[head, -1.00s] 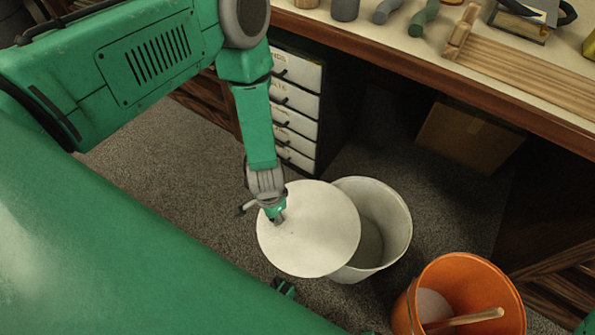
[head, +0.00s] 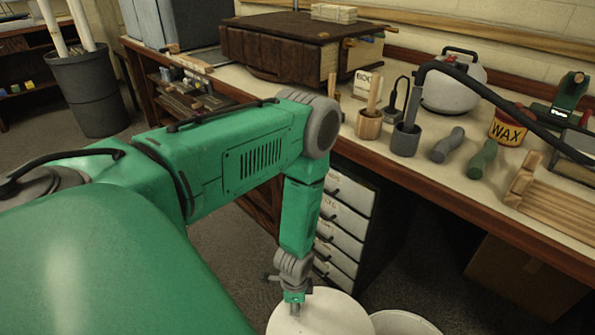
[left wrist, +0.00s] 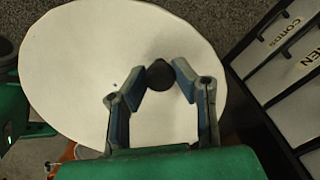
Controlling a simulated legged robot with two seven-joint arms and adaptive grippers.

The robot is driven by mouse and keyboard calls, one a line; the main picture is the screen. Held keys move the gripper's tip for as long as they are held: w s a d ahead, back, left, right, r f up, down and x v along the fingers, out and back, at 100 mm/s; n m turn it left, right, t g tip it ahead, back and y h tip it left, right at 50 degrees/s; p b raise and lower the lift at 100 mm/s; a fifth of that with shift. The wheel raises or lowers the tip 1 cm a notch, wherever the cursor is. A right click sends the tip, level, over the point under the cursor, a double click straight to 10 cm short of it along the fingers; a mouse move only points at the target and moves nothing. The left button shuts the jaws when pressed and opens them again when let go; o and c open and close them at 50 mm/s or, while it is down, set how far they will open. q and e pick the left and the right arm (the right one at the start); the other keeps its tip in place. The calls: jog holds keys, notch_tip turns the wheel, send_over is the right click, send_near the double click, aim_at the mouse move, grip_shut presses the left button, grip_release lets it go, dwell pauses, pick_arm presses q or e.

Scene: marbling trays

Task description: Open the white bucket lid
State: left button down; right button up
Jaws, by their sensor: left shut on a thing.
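The white bucket lid (head: 330,318) is a flat round disc at the bottom edge of the head view, partly cut off. The white bucket (head: 405,322) is to its right, with only the top of its rim showing. The lid is off to the left side of the bucket, not covering it. My left gripper (head: 294,304) is over the lid. In the left wrist view the lid (left wrist: 75,75) fills the middle, and my left gripper (left wrist: 161,74) is shut on its dark knob (left wrist: 160,80). My right gripper is out of view.
A drawer cabinet (head: 342,225) stands close behind the lid, also at the right in the left wrist view (left wrist: 285,60). The workbench (head: 440,185) above holds tools, a wax tin (head: 508,126) and wooden pieces. A cardboard box (head: 515,275) is under it. Carpet is clear left of the cabinet.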

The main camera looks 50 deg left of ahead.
pick_arm(q)
jog(key=c, duration=1.3)
grip_release()
notch_tip(320, 180, up, 12)
jog(key=s+d+r+n+p, duration=0.1)
jog(key=s+d+r+n, duration=0.2)
jog(key=s, duration=0.3)
jog(key=s+d+r+n+p, duration=0.2)
jog(key=s+d+r+n, duration=0.1)
jog(key=s+d, duration=0.3)
jog(key=shift+s+d+r+n+t, duration=0.2)
jog(key=shift+s+n+t, duration=0.15)
jog(key=shift+n, duration=0.55)
